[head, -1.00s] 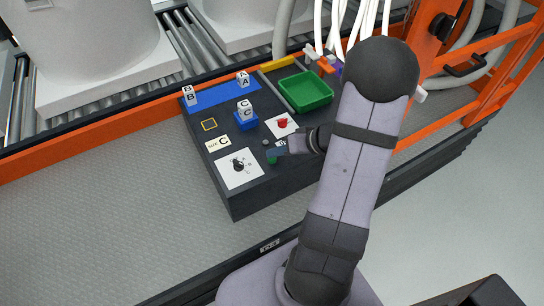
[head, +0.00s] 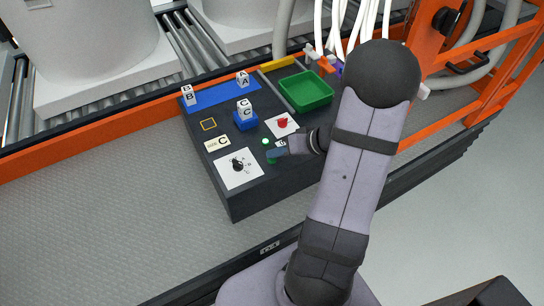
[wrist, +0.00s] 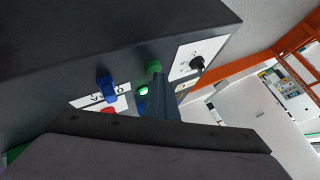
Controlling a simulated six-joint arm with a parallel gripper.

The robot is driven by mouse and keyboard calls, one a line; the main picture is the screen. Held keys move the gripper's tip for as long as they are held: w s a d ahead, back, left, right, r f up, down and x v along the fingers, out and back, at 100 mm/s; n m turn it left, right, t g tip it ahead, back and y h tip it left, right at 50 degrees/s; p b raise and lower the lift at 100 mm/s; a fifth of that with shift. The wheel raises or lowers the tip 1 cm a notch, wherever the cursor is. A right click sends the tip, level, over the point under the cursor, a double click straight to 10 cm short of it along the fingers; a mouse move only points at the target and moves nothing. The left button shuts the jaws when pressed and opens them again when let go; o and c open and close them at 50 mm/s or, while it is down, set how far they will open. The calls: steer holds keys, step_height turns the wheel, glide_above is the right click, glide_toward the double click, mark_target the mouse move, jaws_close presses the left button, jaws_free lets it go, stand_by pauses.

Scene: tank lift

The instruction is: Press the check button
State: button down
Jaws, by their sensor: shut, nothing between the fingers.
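The green check button (head: 271,160) sits on the dark panel, partly hidden by my gripper. It also shows in the wrist view (wrist: 153,67), just beyond my fingertips. My gripper (head: 272,153) is shut and empty, its tips right at the button; I cannot tell whether they touch it. The shut fingers show in the wrist view (wrist: 158,78). A small round lamp (head: 265,141) beside the button glows green, also in the wrist view (wrist: 143,90).
A black dial (head: 238,164) on a white plate and a red knob (head: 283,123) are close by. A C block stands on a blue pad (head: 246,123). Blocks B (head: 188,96) and A (head: 242,80) stand on a blue strip. A green tray (head: 306,91) is behind.

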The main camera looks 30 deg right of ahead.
steer(key=shift+s+a+r, duration=0.1)
steer(key=shift+s, duration=0.05)
stand_by(0.3)
step_height(320, 180, up, 6)
steer(key=p, duration=0.2)
steer(key=shift+p, duration=0.4)
stand_by(0.7)
